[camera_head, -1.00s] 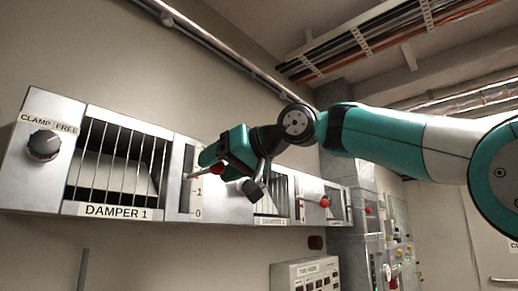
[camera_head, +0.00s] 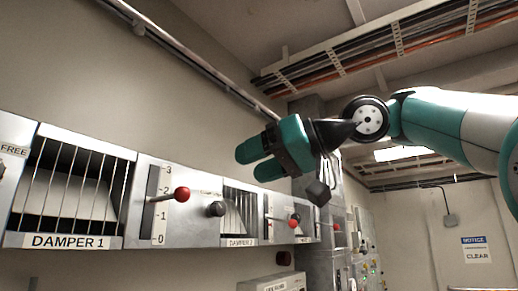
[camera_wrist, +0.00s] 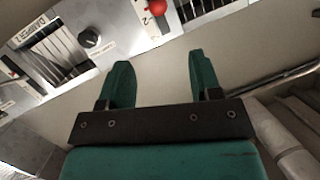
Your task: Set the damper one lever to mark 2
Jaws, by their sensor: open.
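The damper one lever has a red ball (camera_head: 182,194) on a thin rod, beside a white scale strip (camera_head: 154,226) marked 0 to 3. The rod stands above mark 1, at about the height of mark 2; the ball is close to that numeral. In the wrist view the red ball (camera_wrist: 157,6) shows at the top edge. My gripper (camera_head: 252,160) is open and empty, up and to the right of the lever and apart from it. Its two green fingers (camera_wrist: 160,68) stand wide apart in the wrist view, with nothing between them.
The barred DAMPER 1 window (camera_head: 70,190) is left of the lever. A black knob (camera_head: 216,209) and the DAMPER 2 window (camera_head: 240,212) are to its right, then another red-ball lever (camera_head: 294,223). A ceiling cable tray (camera_head: 370,45) runs above.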

